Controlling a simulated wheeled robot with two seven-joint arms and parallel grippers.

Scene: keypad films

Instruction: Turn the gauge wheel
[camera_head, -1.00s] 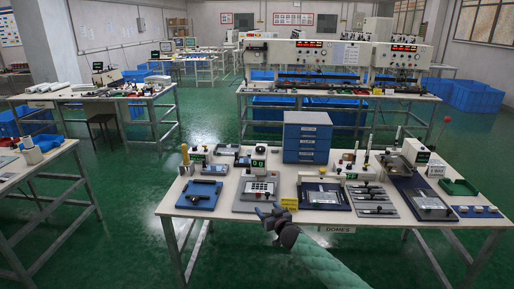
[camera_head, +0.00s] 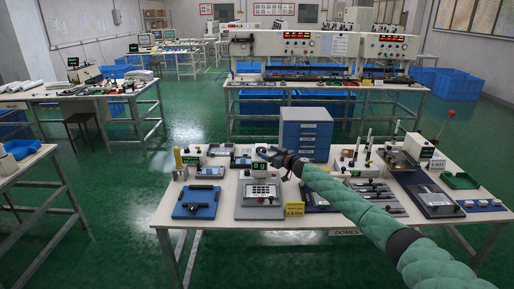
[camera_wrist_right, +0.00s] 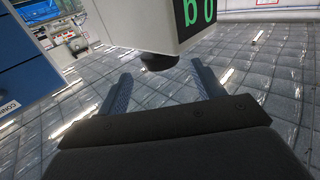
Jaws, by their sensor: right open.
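My right gripper (camera_head: 265,153) is open, with nothing between its fingers, at the white gauge box on the front table. In the head view the green digits of the gauge (camera_head: 257,174) show just below the gripper, which covers part of the box. In the right wrist view the white gauge box (camera_wrist_right: 150,22) with large green digits fills the top middle. A dark round knob, seemingly the gauge wheel (camera_wrist_right: 158,62), sticks out from it, between and just beyond the two spread fingers (camera_wrist_right: 162,84). I cannot tell if either finger touches it. My left gripper is out of view.
A blue drawer cabinet (camera_head: 306,133) stands right of the gripper, close to my forearm; it also shows at the left of the wrist view (camera_wrist_right: 35,65). A keypad unit (camera_head: 260,194) lies in front of the gauge. A blue plate (camera_head: 196,203) lies left.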

